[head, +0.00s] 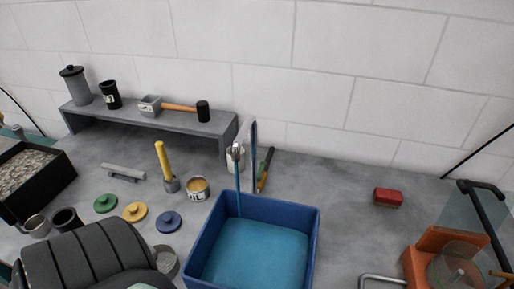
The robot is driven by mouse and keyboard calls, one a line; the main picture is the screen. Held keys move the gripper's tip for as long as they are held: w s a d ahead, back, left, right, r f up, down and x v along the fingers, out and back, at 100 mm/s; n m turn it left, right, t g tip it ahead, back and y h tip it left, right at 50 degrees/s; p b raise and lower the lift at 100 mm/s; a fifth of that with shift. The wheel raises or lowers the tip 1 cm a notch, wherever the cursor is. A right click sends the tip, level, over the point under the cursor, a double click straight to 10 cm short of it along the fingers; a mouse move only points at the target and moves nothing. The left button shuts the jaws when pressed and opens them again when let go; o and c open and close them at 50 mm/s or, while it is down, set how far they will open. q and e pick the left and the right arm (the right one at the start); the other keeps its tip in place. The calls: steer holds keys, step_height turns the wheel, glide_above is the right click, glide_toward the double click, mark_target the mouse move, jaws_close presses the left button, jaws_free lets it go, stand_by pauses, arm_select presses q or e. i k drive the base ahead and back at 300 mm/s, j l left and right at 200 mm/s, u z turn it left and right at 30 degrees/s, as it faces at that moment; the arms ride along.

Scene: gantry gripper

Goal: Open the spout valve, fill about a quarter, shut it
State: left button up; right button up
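A blue rectangular tub (312,235) stands at the front centre of the grey worktop. Blue liquid (255,252) covers its bottom, with its surface below the rim; I cannot tell the depth. A metal spout (236,152) stands behind the tub's back left corner. A thin blue stream (239,192) runs from it down into the tub. A tall narrow blue piece (254,140) rises beside the spout; I cannot tell whether it is the valve's lever.
A grey shelf (165,122) with a hammer, cup and canisters stands back left. A red block (388,197) and orange machine (437,240) are right. Worktop between tub and red block is clear.

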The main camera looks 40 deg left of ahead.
mark_target(262, 163)
steer(key=u, duration=1.35)
